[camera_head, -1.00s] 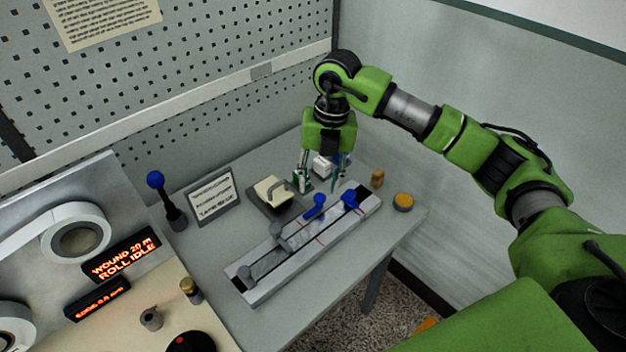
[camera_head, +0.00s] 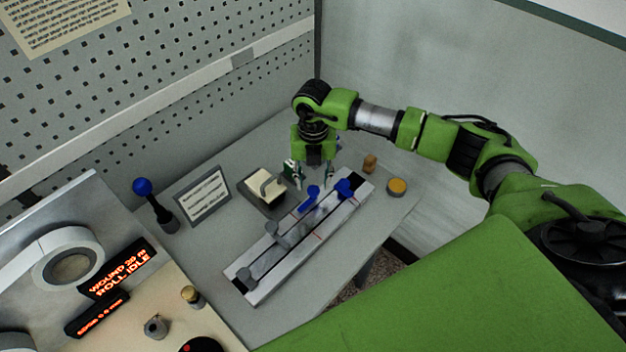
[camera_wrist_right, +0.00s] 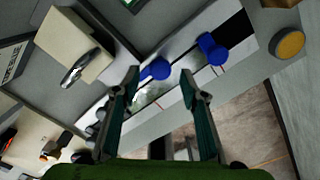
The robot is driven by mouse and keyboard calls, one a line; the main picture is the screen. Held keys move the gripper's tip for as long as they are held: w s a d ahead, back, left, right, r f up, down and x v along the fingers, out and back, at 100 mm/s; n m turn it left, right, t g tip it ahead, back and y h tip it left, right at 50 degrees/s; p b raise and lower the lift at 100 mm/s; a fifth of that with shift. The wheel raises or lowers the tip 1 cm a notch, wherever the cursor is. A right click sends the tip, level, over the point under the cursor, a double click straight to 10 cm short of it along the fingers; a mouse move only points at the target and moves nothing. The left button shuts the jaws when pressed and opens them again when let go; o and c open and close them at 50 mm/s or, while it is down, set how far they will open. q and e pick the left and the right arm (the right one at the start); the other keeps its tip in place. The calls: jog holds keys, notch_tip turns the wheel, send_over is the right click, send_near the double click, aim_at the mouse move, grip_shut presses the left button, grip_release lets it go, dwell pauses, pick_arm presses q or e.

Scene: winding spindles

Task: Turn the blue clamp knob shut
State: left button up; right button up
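Two blue knobs show on the pale slotted rail (camera_head: 262,292). One blue knob (camera_head: 310,197) is nearer the rail's middle; the other blue knob (camera_head: 345,188) is near its far end. Which is the clamp knob I cannot tell. My right gripper (camera_head: 313,180) points down over the far part of the rail, its fingers apart with nothing between them. In the right wrist view, the gripper (camera_wrist_right: 160,75) is open; the first knob (camera_wrist_right: 157,70) appears between the fingertips and the second knob (camera_wrist_right: 212,48) beyond the right finger. No contact is visible. My left gripper is out of view.
A tray with a cream block (camera_head: 265,187) lies left of the rail, beside a sign (camera_head: 202,196) and a blue-topped lever (camera_head: 142,187). A yellow-topped button (camera_head: 397,186) and small brown cylinder (camera_head: 370,163) stand to the right. Grey clamps (camera_head: 279,233) sit on the rail.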

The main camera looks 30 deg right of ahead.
aim_at(313, 191)
jog(key=shift+s+f, duration=0.1)
jog(key=shift+f, duration=1.2)
jog(key=shift+c, duration=1.2)
jog(key=c, duration=0.9)
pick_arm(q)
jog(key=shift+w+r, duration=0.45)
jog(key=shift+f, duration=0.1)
pick_arm(e)
jog(key=shift+o, duration=0.2)
